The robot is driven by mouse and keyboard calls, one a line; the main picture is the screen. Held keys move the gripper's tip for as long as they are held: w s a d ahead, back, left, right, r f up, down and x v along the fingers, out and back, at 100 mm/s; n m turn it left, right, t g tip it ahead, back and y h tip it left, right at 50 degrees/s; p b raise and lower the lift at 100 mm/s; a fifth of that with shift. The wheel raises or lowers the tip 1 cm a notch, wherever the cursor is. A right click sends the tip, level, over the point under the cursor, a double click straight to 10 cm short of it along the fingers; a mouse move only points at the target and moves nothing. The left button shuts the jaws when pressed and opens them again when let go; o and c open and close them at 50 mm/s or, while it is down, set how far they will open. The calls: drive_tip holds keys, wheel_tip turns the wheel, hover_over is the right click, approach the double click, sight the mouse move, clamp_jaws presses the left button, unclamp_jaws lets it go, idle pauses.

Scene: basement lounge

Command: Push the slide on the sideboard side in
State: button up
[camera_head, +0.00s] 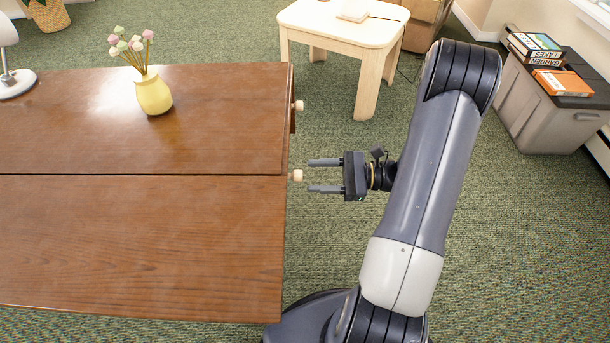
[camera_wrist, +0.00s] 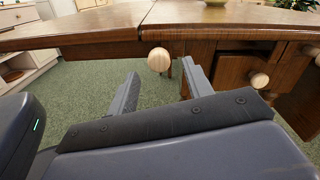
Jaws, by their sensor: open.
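The wooden sideboard (camera_head: 130,225) fills the left of the head view, with a dark seam across its top. At its right end, at the seam, a round pale knob (camera_head: 297,175) sticks out just below the top edge. The knob also shows in the wrist view (camera_wrist: 159,60), appearing to be the front of the slide; the slide's body is mostly hidden under the top. My gripper (camera_head: 310,175) is open and empty, pointing left at the knob. The knob lies between the lines of its two fingers (camera_wrist: 160,82), a little beyond the tips, seemingly not touched.
A second knob (camera_head: 298,105) is farther back on the same end; in the wrist view it is on a small drawer (camera_wrist: 258,79). A yellow vase (camera_head: 153,92) stands on the top. A pale table (camera_head: 345,25) and a grey bin (camera_head: 548,105) stand behind on green carpet.

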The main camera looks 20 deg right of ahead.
drive_tip(key=shift+x, duration=1.8)
drive_tip(key=shift+c, duration=0.3)
clamp_jaws()
